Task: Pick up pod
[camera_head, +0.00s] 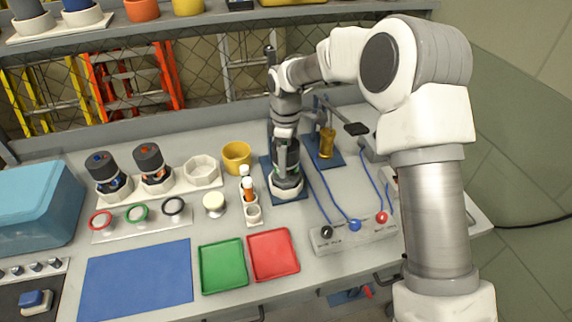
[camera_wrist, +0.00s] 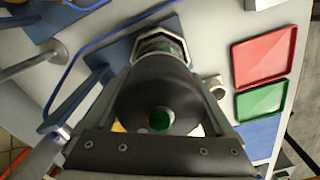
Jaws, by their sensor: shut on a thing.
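A dark grey pod (camera_head: 289,170) with a green centre on its top stands upright at a white octagonal seat (camera_head: 287,192) on a blue plate. My gripper (camera_head: 287,151) reaches down from above and is shut on this pod. In the wrist view the pod (camera_wrist: 158,92) fills the middle, between the fingers, with the pale octagonal seat (camera_wrist: 158,45) beyond it. I cannot tell whether the pod is clear of the seat. Two similar pods, one at left (camera_head: 104,174) and one beside it (camera_head: 151,166), stand in a white rack with an empty octagonal seat (camera_head: 202,171).
A yellow cup (camera_head: 237,156) and a small rack of orange vials (camera_head: 249,191) stand left of my gripper. An amber cylinder (camera_head: 327,143) stands at right. Blue cables run to a grey box (camera_head: 350,236). Green (camera_head: 223,267) and red (camera_head: 274,255) trays lie in front.

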